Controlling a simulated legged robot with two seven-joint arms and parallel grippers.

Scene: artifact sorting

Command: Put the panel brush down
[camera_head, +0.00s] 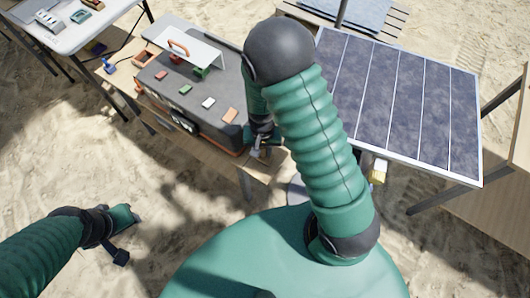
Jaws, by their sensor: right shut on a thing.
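My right gripper (262,146) is partly hidden behind my own green arm, beside the right end of the large dark case. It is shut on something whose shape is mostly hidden. A small yellow and white piece (378,172) shows to the right of my arm, under the near edge of the solar panel (400,100). It may be the head of the panel brush, but my arm hides any link to the gripper. My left gripper (127,236) is low over the sand at the left, apart from everything. I cannot tell whether its jaws are open.
The dark case (205,88) stands on a wooden table (262,172), with several small coloured blocks and a white stand (185,42) on top. A white table (85,20) with small items is at upper left. The tilted solar panel fills the right. Open sand lies at lower left.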

